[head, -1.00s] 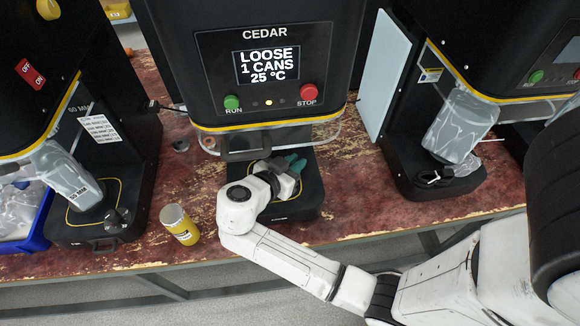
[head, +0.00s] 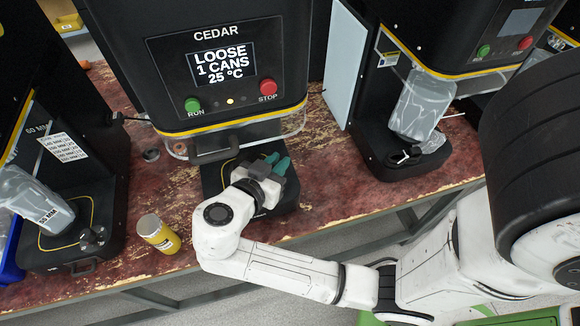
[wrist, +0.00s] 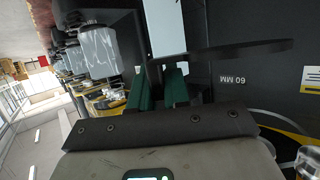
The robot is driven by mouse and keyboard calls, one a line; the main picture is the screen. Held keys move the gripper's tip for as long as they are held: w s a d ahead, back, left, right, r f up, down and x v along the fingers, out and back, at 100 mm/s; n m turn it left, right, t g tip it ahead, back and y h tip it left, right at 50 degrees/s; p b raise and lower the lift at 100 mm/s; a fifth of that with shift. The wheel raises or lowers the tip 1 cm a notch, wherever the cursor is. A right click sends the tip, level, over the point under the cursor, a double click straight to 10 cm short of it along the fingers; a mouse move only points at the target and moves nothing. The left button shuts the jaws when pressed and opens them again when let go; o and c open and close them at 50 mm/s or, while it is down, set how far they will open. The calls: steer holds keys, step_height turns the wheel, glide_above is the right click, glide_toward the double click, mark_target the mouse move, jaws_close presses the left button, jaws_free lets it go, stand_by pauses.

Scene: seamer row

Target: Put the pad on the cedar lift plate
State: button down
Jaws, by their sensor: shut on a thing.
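The cedar machine (head: 225,75) stands at the centre of the head view, with CEDAR above its screen. Its black base (head: 211,181) lies under my gripper, and the lift plate there is mostly hidden by my gripper and wrist. My gripper (head: 276,164) has green fingers and is over this base, below the machine's head. In the wrist view the fingers (wrist: 158,88) are shut on a thin dark disc, which I take as the pad (wrist: 225,51), seen nearly edge-on. The pad does not show clearly in the head view. I cannot tell whether it touches the plate.
A yellow can (head: 158,234) stands on the worn red bench (head: 340,195) at left. Similar machines with bagged parts (head: 425,100) stand on either side. Bench space right of the base is clear.

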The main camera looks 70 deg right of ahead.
steer(key=shift+w+d+f+b, duration=0.15)
steer(key=shift+w+d+f, duration=0.7)
steer(key=shift+f, duration=0.85)
steer(key=shift+w+d+f+b, duration=0.1)
steer(key=shift+w+d+f, duration=0.75)
steer(key=shift+f, duration=0.9)
steer(key=shift+w+d+f+b, duration=0.15)
steer(key=shift+w+d+f, duration=0.7)
steer(key=shift+f, duration=0.85)
steer(key=shift+f+b, duration=0.55)
steer(key=shift+b, duration=0.05)
steer(key=c, duration=1)
jaws_free()
